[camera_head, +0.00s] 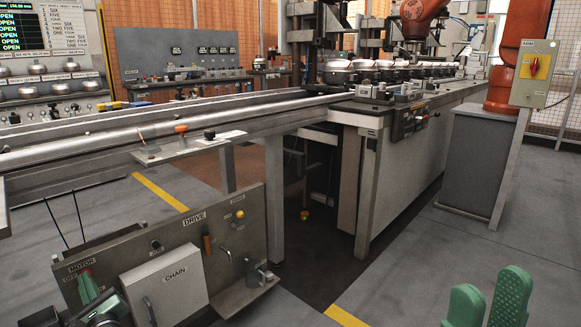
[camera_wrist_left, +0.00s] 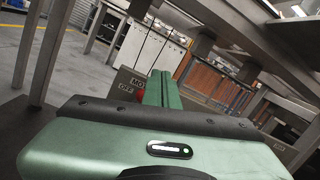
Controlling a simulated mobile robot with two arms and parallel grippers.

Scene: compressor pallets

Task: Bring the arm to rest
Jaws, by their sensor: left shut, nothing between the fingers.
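My left gripper (camera_head: 86,284) is at the lower left of the head view, in front of the MOTOR end of the grey control panel (camera_head: 215,233). Its green fingers are together and hold nothing. In the left wrist view the shut fingers (camera_wrist_left: 163,88) point at the panel, beside its OFF lettering and a red part (camera_wrist_left: 137,94). I cannot tell whether the fingertips touch the panel. My right gripper (camera_head: 489,300) is at the lower right of the head view. Its two green fingers stand apart, with nothing between them, above the floor.
The panel carries a CHAIN box (camera_head: 166,287) and a DRIVE label. Behind it runs a long conveyor rail (camera_head: 200,128). A workbench (camera_head: 400,165) with compressor parts stands at the centre right.

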